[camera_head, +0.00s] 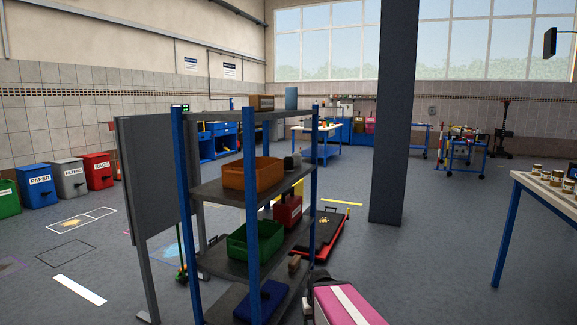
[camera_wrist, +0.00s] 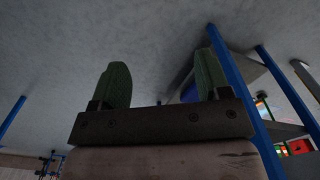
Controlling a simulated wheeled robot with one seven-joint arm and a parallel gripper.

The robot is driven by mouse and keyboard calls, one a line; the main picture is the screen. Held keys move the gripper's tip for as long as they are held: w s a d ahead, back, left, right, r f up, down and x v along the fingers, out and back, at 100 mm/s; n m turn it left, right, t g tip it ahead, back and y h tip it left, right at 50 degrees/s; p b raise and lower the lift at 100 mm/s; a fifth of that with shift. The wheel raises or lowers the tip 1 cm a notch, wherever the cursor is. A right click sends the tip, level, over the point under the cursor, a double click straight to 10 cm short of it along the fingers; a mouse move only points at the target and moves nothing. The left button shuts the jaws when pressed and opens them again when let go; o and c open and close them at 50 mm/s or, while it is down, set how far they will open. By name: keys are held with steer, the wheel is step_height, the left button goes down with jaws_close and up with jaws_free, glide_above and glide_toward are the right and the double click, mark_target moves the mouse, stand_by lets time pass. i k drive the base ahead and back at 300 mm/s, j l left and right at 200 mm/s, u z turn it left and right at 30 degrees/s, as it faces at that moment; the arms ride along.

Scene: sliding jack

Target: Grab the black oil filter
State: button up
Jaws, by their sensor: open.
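No object shows clearly enough as the black oil filter. A small dark rounded object (camera_head: 292,161) stands on the upper-middle shelf beside the orange bin, too small to identify. Another dark item (camera_head: 570,186) is partly cut off at the right edge, on the white-topped table. Nothing is held. I cannot make out the gripper in the head view.
A blue-posted shelf rack (camera_head: 250,218) stands close ahead with orange (camera_head: 252,174), green (camera_head: 256,241) and red (camera_head: 287,211) bins. A dark pillar (camera_head: 394,115) stands behind it. The white-topped table (camera_head: 540,190) at right holds several small jars. Floor between pillar and table is clear.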

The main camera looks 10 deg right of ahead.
mark_target(288, 161)
steer(key=i+l+u, duration=0.1)
steer(key=i+l, duration=0.5)
steer(key=l, duration=0.2)
steer(key=i+l+u, duration=0.15)
steer(key=i+l, duration=0.45)
steer(key=l, duration=0.25)
steer(key=u, duration=0.05)
